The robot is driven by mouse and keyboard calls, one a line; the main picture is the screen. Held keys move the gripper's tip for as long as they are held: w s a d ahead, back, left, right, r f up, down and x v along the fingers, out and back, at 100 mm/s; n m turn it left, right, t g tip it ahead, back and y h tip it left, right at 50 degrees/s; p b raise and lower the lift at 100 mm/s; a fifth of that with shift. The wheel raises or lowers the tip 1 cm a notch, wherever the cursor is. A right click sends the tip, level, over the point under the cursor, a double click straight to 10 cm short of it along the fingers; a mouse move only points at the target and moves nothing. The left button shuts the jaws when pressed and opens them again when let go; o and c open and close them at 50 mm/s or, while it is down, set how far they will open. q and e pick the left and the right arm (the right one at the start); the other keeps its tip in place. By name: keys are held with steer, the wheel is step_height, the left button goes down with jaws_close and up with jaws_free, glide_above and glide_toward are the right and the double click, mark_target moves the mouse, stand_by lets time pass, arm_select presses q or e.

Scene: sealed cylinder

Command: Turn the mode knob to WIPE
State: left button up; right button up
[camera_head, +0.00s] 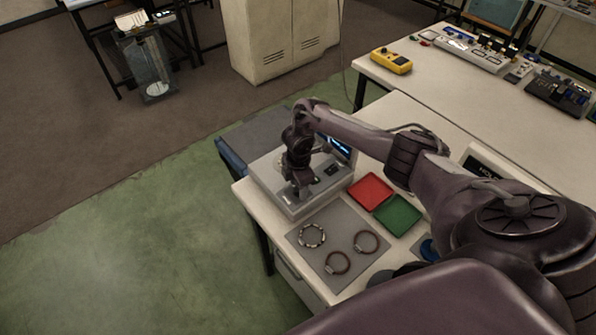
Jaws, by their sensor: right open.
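A grey box-shaped device (270,176) with a small lit screen (341,147) stands at the left end of the near table. My right arm reaches over the table from the right, and my right gripper (301,197) points down at the device's top near its front edge. The gripper is open. I cannot tell whether it touches the device. The mode knob and its WIPE mark cannot be made out; the gripper and wrist cover part of the panel. My left gripper is not in view.
A red tray (370,192) and a green tray (398,214) lie right of the device. A grey mat (338,232) in front holds three ring-shaped items. A second table (440,85) behind carries a yellow meter (391,61) and other instruments. Green floor (150,240) is clear at left.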

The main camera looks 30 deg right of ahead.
step_height(320, 180, up, 8)
steer(key=shift+f+p, duration=0.25)
steer(key=shift+p, duration=0.05)
steer(key=shift+f, duration=0.1)
stand_by(0.4)
